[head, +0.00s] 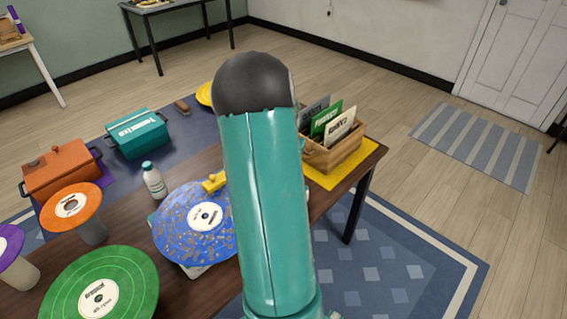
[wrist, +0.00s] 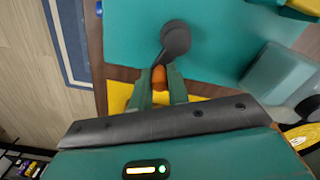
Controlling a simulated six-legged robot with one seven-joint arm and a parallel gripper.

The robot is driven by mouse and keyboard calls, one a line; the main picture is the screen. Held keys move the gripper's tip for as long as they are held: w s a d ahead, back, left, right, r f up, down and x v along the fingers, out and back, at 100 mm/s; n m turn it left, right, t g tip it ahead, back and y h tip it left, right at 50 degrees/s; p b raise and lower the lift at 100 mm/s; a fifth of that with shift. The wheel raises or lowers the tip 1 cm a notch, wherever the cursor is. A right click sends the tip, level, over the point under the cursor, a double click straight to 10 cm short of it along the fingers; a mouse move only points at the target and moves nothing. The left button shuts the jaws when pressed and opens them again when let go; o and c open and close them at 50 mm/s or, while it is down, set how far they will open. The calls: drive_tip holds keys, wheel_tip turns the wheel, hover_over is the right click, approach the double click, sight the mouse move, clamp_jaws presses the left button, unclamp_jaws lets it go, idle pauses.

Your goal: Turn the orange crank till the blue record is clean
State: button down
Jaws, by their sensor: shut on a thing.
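The blue record (head: 177,225) lies flat in the head view, with a white label and brown specks over much of its face. It sits on a machine mostly hidden beneath it and behind my arm. In the wrist view the machine's teal side (wrist: 125,30) shows, with a dark grey crank arm (wrist: 176,40) ending in an orange knob (wrist: 159,74). My gripper (wrist: 158,80) is shut on that orange knob, one green finger on each side. In the head view my arm hides the crank and gripper.
A white bottle (head: 154,183) stands left of the blue record. A green record (head: 60,285) and an orange record (head: 85,200) are on the left. A wooden crate (head: 335,155) of sleeves stands on a yellow mat (head: 362,160) at the right. Open floor lies beyond.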

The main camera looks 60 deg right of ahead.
drive_tip(key=shift+s+a+m, duration=0.15)
drive_tip(key=shift+s+m, duration=0.1)
drive_tip(key=shift+m, duration=0.75)
drive_tip(key=c, duration=1.3)
unclamp_jaws()
drive_tip(key=shift+c, duration=0.2)
wheel_tip(320, 180, up, 14)
